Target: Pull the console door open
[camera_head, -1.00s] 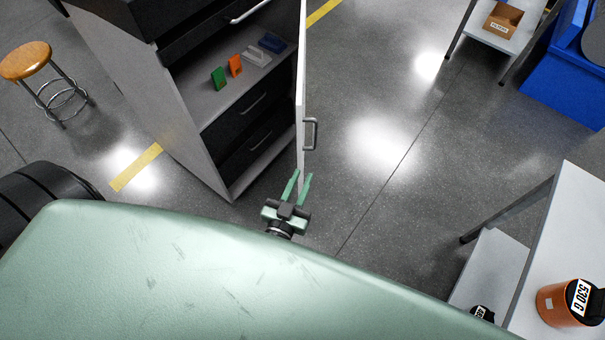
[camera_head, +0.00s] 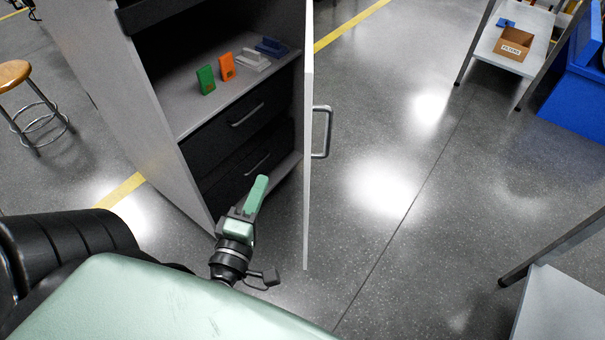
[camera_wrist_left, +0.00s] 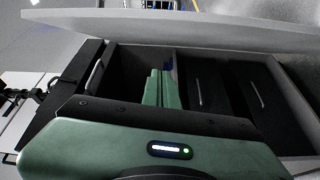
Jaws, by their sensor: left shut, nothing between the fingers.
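The console door (camera_head: 307,190) is a pale panel standing swung open, seen nearly edge-on, with a grey bar handle (camera_head: 322,132) on its right face. The console (camera_head: 160,125) opens to its left, showing a shelf and black drawers. My left gripper (camera_head: 260,185) is shut and empty, in front of the lower drawers on the inner side of the door, apart from the handle. In the left wrist view its green fingers (camera_wrist_left: 158,88) are together, pointing into the open console, and the door (camera_wrist_left: 180,25) runs across the top. My right gripper is not in view.
A green block (camera_head: 206,79), an orange block (camera_head: 227,67) and grey and blue items lie on the shelf. A wooden stool (camera_head: 14,75) stands left. A rack with a box (camera_head: 512,43) and blue bin (camera_head: 572,98) stand far right. Floor right of the door is clear.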

